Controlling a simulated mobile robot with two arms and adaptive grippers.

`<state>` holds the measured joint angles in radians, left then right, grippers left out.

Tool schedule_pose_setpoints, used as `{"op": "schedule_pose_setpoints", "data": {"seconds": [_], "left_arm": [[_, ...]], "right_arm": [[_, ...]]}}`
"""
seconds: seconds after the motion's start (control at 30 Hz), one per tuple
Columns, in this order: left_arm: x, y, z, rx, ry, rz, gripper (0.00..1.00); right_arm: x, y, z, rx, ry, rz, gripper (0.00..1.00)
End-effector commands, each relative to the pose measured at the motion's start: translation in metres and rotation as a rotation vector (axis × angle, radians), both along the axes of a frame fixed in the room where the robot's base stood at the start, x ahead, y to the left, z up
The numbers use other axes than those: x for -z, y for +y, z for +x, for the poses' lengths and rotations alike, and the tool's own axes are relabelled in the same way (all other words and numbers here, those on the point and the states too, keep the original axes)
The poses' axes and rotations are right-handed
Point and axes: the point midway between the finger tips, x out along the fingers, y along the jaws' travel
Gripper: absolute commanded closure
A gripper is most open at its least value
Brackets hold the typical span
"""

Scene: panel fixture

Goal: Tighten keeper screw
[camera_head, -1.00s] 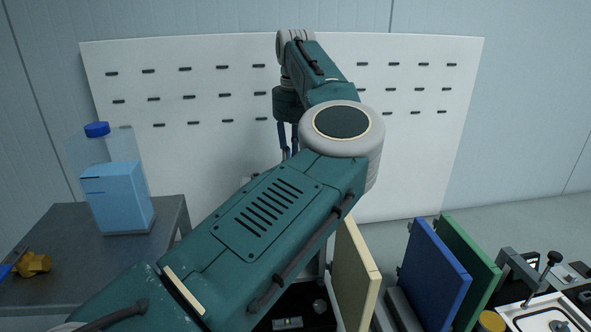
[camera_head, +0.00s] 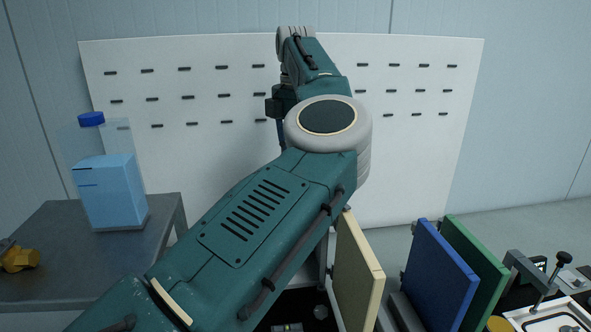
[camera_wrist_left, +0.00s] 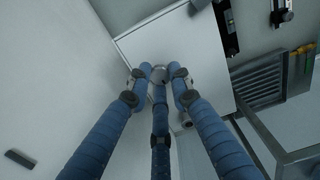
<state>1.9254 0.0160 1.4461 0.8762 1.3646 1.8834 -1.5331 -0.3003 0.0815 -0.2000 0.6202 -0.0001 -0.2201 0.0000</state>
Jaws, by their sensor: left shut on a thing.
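My left gripper (camera_wrist_left: 160,78) has its three blue fingers closed in on a small silver round part (camera_wrist_left: 160,71) at the edge of a pale panel (camera_wrist_left: 185,50) in the left wrist view. I cannot tell for sure that this part is the keeper screw. My right gripper is not in view.
A cream panel (camera_head: 357,272), a blue panel (camera_head: 440,278) and a green panel (camera_head: 476,272) stand upright at lower right, near a tray (camera_head: 545,313). A white slotted board (camera_head: 400,150) is behind.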

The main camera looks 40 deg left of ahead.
Motion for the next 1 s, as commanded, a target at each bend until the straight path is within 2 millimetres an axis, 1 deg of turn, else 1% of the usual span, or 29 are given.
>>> {"op": "schedule_pose_setpoints", "data": {"seconds": [0.1, 0.3, 0.77, 0.8, 0.87, 1.0], "left_arm": [[-0.0023, 0.0013, 0.0012, 0.050, -0.007, 0.006, 1.00], [-0.0025, 0.0013, 0.0010, 0.095, -0.006, 0.007, 1.00], [-0.0024, 0.0013, 0.0008, 0.105, -0.005, 0.005, 1.00], [-0.0024, 0.0013, 0.0008, 0.105, -0.005, 0.005, 0.74], [-0.0021, 0.0011, 0.0007, 0.104, -0.005, 0.005, 0.62], [-0.0012, 0.0007, 0.0004, 0.104, -0.002, 0.003, 0.61]], "right_arm": [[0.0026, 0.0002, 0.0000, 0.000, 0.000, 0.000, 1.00], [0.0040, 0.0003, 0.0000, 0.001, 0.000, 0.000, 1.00], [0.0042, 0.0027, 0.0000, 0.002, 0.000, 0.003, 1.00], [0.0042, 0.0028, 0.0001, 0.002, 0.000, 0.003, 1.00], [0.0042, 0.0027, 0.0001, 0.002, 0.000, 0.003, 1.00], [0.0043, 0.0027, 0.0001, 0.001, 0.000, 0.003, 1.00]]}}
